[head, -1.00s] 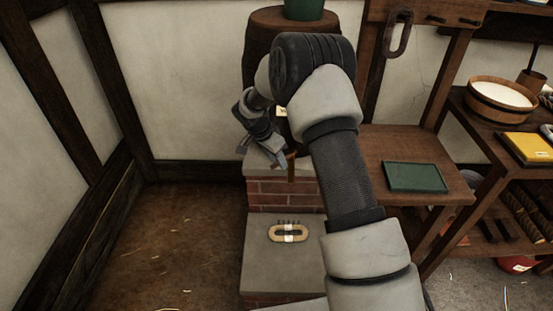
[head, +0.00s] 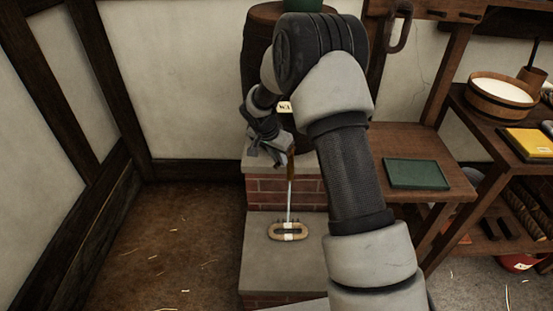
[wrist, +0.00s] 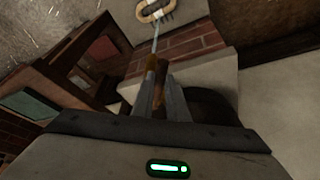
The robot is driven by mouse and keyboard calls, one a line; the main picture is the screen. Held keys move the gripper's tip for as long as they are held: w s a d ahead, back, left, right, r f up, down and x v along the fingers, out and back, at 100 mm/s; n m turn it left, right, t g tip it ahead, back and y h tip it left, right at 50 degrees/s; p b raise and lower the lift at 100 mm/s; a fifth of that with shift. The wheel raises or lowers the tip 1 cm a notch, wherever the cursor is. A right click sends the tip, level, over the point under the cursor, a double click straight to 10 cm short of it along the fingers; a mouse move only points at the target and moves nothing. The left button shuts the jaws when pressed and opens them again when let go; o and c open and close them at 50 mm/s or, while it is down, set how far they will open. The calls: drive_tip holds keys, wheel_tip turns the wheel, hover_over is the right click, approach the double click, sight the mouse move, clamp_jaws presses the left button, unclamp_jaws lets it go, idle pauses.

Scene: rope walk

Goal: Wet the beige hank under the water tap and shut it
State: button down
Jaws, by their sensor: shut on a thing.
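The beige hank (head: 289,231), a flat oval loop with a pale band, lies on the lower stone ledge (head: 262,270). A thin stream of water (head: 289,200) runs down onto it from the tap (head: 291,165). My gripper (head: 283,158) is at the tap, in front of the barrel (head: 256,70), shut on a part of it; the arm and fingers hide most of the tap. In the wrist view the fingers (wrist: 159,98) close around the brown tap, with the stream (wrist: 155,42) and the hank (wrist: 154,10) beyond.
A wooden stand with a green tray (head: 416,174) is right of the brick plinth (head: 258,190). Floor at left is clear except for straw bits.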

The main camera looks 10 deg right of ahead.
drive_tip(key=shift+s+d+n+t+y+p, duration=0.15)
drive_tip(key=shift+s+d+n+y+p, duration=0.4)
drive_tip(key=shift+n, duration=0.7)
drive_tip(key=shift+s+d+n+t+y+p, duration=0.1)
drive_tip(key=shift+d+n+t+y+p, duration=0.15)
drive_tip(key=shift+d+n, duration=0.8)
drive_tip(key=shift+s+d+n+t+y+p, duration=0.1)
drive_tip(key=shift+s+d+n+y+p, duration=0.35)
drive_tip(key=shift+n, duration=0.95)
drive_tip(key=shift+w, duration=0.1)
drive_tip(key=c, duration=1.7)
unclamp_jaws()
drive_tip(key=shift+c, duration=0.2)
drive_tip(key=shift+r, duration=0.1)
drive_tip(key=d+p+v, duration=0.1)
drive_tip(key=p+v, duration=0.2)
drive_tip(key=v, duration=1.4)
drive_tip(key=shift+a, duration=0.35)
